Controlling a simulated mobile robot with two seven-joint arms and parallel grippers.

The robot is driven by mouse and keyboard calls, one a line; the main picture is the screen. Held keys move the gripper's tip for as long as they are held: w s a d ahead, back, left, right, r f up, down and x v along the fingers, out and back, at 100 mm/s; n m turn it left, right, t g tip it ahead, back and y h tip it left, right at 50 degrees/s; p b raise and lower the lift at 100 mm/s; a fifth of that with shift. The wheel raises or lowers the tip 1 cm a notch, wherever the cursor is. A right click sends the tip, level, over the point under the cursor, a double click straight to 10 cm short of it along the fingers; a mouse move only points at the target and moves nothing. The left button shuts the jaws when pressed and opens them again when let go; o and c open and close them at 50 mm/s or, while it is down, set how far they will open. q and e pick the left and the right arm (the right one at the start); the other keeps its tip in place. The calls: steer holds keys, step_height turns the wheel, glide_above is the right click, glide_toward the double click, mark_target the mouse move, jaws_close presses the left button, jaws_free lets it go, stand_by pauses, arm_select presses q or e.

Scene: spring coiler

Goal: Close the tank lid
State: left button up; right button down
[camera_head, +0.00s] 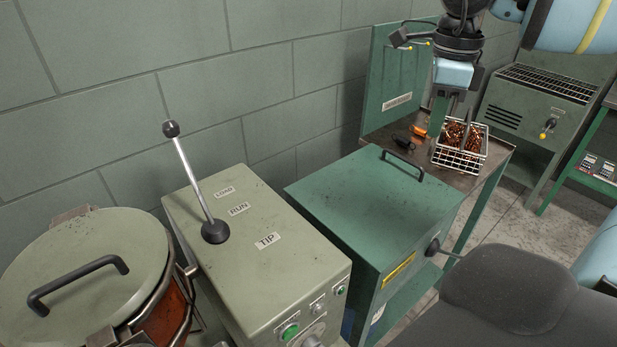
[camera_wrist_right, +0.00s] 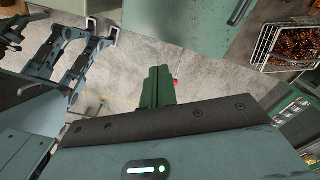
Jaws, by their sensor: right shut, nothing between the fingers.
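A green box-shaped tank (camera_head: 345,235) stands in the middle of the head view. Its flat green lid (camera_head: 370,198) carries a black bar handle (camera_head: 403,165) and lies level on top, looking shut; I cannot see any gap. A round drum at the left also has a pale green lid (camera_head: 85,255) with a black handle (camera_head: 78,280), lying over its opening. My right gripper (camera_head: 437,125) is shut and empty, pointing down beyond the green tank, beside a wire basket; its green fingers (camera_wrist_right: 158,85) are together in the right wrist view. My left gripper is not in view.
The wire basket (camera_head: 470,163) of copper coils stands on a bench. Orange and black small tools (camera_head: 404,141) lie beside it. A control box (camera_head: 255,250) with an upright lever (camera_head: 193,170) stands between drum and tank. A grilled machine (camera_head: 530,110) is at the right.

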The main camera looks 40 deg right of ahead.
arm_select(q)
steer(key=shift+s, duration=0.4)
arm_select(e)
steer(key=d, duration=0.1)
steer(key=d+f, duration=0.1)
steer(key=shift+w+d+f, duration=0.1)
steer(key=shift+d+f, duration=0.05)
steer(key=shift+d, duration=0.25)
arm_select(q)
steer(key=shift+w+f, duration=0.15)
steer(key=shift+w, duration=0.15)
arm_select(e)
steer(key=d+f, duration=0.3)
steer(key=d, duration=0.2)
steer(key=shift+w+f, duration=0.2)
steer(key=shift+f, duration=0.1)
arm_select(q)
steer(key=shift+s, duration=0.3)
